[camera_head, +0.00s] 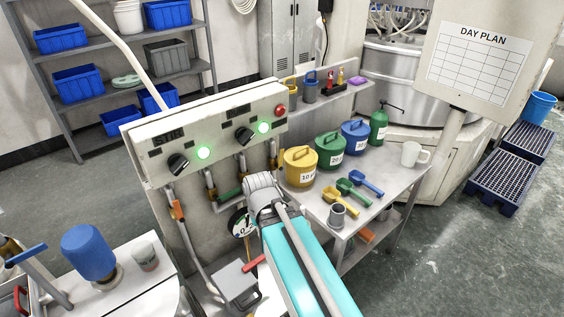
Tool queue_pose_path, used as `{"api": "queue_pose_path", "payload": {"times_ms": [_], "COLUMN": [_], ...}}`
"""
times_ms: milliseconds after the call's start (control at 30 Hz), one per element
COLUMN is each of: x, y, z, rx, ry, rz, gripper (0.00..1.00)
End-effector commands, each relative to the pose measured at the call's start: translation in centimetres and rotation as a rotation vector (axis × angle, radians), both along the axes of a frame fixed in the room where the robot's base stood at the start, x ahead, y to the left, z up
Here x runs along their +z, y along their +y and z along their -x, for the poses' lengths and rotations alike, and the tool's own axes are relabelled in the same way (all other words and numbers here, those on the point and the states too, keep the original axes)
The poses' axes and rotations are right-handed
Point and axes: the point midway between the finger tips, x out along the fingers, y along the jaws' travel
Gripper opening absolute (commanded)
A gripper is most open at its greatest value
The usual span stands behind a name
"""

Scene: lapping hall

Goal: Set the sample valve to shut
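I cannot tell which valve is the sample valve, as no label for it is readable. Below the grey control panel (215,122), several pipes carry handles: an orange handle (177,209) at the left, a green handle (229,193) in the middle, and a red handle (254,262) lower down by a grey box. A round dial gauge (238,222) is partly covered by my arm. My turquoise arm reaches up from the bottom, and its grey wrist is in front of the pipes. The fingers of my gripper are hidden, so I see no contact with any handle.
The panel has black knobs and lit green lamps (204,153). To the right, a table (388,193) bears yellow, green and blue canisters, scoops and a mug (414,155). At lower left, a white surface holds a blue cylinder (89,252) and a cup (145,256).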

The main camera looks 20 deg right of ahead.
Motion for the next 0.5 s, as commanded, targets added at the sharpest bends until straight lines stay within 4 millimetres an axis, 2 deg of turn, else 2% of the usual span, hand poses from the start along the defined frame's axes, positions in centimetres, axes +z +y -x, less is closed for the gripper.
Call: {"api": "queue_pose_path", "payload": {"times_ms": [67,267,400,500], "x": [0.0,-0.3,-1.2,-1.9], "y": [0.0,0.0,0.1,0.1], "z": [0.0,-0.3,-1.2,-2.4], "rx": [0.000,0.011,0.047,0.089], "ry": [0.000,-0.010,-0.046,-0.098], "rz": [0.000,-0.021,-0.085,-0.161], "gripper": [0.00,0.37,0.63,0.66]}}
